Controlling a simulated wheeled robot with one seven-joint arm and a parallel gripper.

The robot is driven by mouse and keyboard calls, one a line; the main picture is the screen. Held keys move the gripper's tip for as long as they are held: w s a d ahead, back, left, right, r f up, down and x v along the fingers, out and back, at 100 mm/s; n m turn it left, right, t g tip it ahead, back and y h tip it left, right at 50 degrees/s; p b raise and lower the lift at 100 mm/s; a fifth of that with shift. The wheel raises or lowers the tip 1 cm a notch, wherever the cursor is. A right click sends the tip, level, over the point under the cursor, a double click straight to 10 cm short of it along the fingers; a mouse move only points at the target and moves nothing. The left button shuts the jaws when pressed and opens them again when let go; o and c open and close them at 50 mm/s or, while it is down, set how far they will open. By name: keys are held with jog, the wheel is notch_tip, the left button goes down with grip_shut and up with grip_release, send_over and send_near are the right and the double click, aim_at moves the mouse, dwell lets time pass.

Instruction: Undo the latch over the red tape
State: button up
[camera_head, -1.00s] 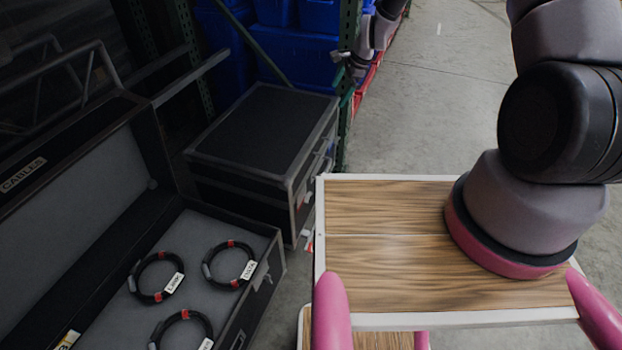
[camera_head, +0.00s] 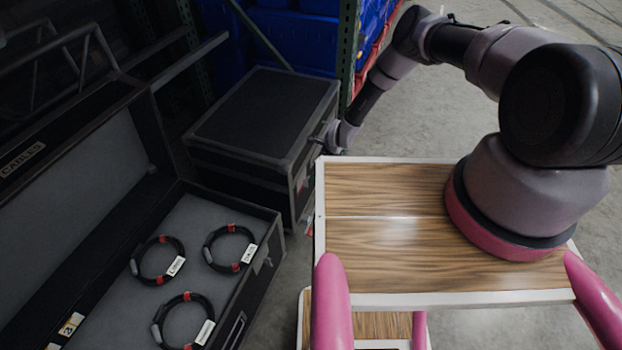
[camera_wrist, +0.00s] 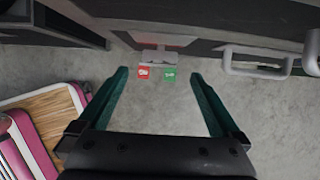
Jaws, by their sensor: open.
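A closed black case (camera_head: 262,115) with metal edges stands beyond my wooden deck, its latch side facing right. In the wrist view, its dark front wall (camera_wrist: 200,22) runs along the top. A grey metal latch (camera_wrist: 160,57) sits there, with a faint reddish patch (camera_wrist: 160,40) behind it, possibly the red tape. A red tag (camera_wrist: 143,72) and a green tag (camera_wrist: 168,76) show just below the latch. My gripper (camera_wrist: 160,75) is open and empty, its green fingers either side of the tags. In the head view, my gripper (camera_head: 332,138) is beside the case's right side.
A grey handle (camera_wrist: 257,68) juts from the case wall, right of my gripper. An open case (camera_head: 262,262) labelled CABLES, with several cable coils, lies at left. A green rack post (camera_head: 348,45) and blue bins (camera_head: 300,35) stand behind. Concrete floor at right is clear.

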aim_at(307, 181)
jog(key=x, duration=0.6)
jog(key=shift+f, duration=0.15)
jog(key=c, duration=1.3)
